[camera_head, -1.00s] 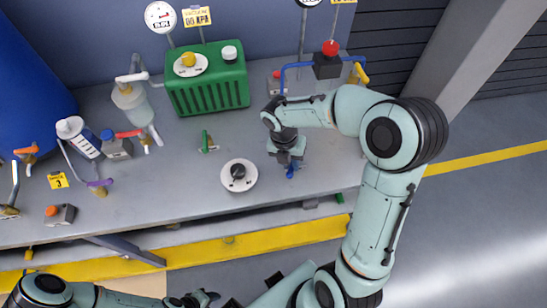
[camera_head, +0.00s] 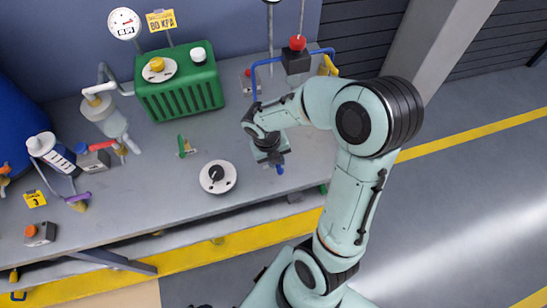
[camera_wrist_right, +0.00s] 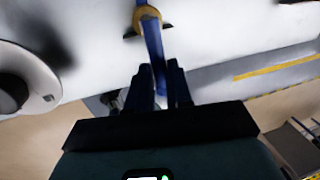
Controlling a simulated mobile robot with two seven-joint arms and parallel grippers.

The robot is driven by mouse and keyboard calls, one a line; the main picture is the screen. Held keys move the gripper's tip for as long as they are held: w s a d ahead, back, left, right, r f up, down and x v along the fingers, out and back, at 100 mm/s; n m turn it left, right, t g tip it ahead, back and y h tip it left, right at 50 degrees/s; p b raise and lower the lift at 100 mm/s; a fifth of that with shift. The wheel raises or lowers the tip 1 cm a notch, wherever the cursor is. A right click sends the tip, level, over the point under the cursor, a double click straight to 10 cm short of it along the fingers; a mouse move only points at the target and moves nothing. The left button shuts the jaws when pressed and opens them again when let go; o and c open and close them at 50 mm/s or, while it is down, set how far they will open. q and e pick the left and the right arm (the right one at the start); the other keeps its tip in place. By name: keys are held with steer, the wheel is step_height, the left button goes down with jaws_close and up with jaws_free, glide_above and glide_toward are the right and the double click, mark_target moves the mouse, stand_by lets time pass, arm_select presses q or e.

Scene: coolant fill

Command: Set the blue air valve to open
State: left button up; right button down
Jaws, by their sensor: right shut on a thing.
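The blue air valve's lever (camera_head: 280,169) shows just below my right gripper (camera_head: 277,162), near the front edge of the bench. In the right wrist view the blue lever (camera_wrist_right: 153,42) runs from a brass-coloured ring (camera_wrist_right: 147,17) down between the two dark fingers of my right gripper (camera_wrist_right: 165,85). The fingers are shut on the lever. The gripper and wrist hide most of the valve's body in the head view. My left gripper cannot be made out; only a small dark bit shows at the bottom edge.
A round white dial with a black knob (camera_head: 218,177) stands left of my right gripper. A green valve lever (camera_head: 182,144), a green ribbed tank (camera_head: 180,92) and a purple lever (camera_head: 77,197) are also on the bench. A blue pipe (camera_head: 253,80) stands behind my right arm.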

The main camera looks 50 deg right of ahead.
steer(key=c, duration=1)
jaws_free()
steer(key=shift+c, duration=0.2)
arm_select(q)
steer(key=w+r+p, duration=0.2)
steer(key=shift+w+r, duration=0.3)
steer(key=shift+r, duration=0.05)
arm_select(e)
step_height(320, 180, up, 13)
steer(key=w+a, duration=0.1)
steer(key=a, duration=0.1)
steer(key=shift+w, duration=0.25)
arm_select(q)
steer(key=shift+s, duration=0.1)
